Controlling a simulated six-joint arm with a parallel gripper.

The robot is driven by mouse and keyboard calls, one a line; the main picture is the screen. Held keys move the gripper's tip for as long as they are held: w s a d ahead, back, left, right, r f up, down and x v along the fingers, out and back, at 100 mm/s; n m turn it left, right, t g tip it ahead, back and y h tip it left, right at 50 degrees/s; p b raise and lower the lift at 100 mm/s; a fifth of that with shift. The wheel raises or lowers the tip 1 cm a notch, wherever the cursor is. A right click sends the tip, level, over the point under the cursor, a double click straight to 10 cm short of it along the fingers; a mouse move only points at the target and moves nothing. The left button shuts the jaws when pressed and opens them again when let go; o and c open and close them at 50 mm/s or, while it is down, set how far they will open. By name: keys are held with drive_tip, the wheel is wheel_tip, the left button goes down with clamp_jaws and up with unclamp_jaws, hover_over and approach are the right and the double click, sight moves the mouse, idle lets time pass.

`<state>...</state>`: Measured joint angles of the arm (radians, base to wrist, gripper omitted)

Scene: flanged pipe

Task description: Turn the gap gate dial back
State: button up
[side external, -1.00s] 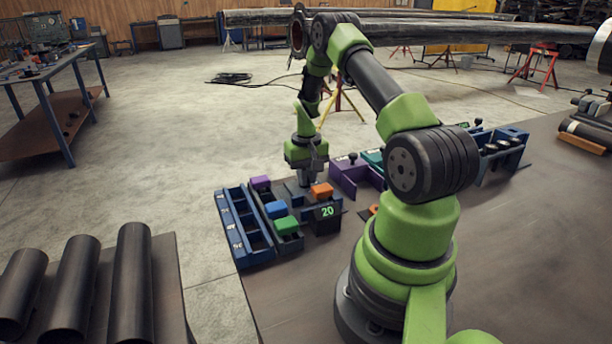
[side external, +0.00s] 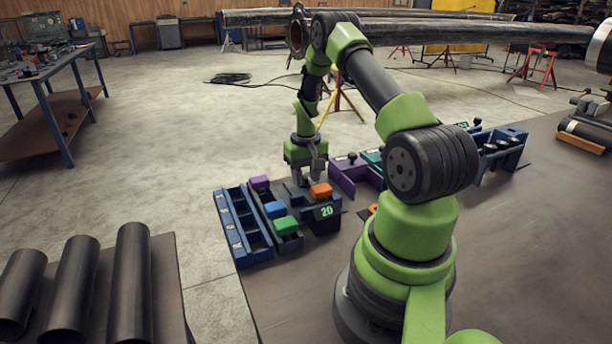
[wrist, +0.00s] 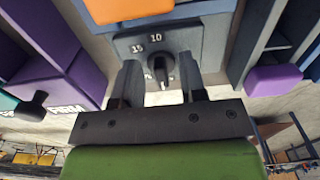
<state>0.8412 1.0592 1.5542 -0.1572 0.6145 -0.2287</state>
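The gap gate dial is a dark knob (wrist: 160,67) on a grey plate (wrist: 133,48) marked 15 and 10 in the wrist view. My gripper (wrist: 160,76) is open, with one finger on each side of the knob; gaps show between the knob and the fingers. In the side view my gripper (side external: 309,180) points down behind an orange block (side external: 321,190) and a dark unit whose green display (side external: 327,211) reads 20. The dial itself is hidden there.
Blue trays (side external: 241,228) and a bin row with purple, blue and green blocks (side external: 285,225) stand left of the unit. A purple holder (side external: 346,178) with a dark knob stands close on the right. Pipes (side external: 76,285) lie at lower left.

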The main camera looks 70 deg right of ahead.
sight(305, 178)
wheel_tip(305, 178, up, 10)
idle(0.4)
drive_tip(key=shift+f, duration=0.1)
drive_tip(key=w+a+r+n+t, duration=0.2)
drive_tip(key=a+r+t, duration=0.1)
drive_tip(key=a+r, duration=1.25)
drive_tip(key=s+a+r+n+t+y, duration=0.2)
drive_tip(key=s+a+r+t, duration=0.1)
drive_tip(key=s+a, duration=0.8)
drive_tip(key=a+t, duration=0.1)
drive_tip(key=a, duration=0.2)
drive_tip(key=shift+s+n, duration=0.35)
drive_tip(key=shift+n, duration=0.05)
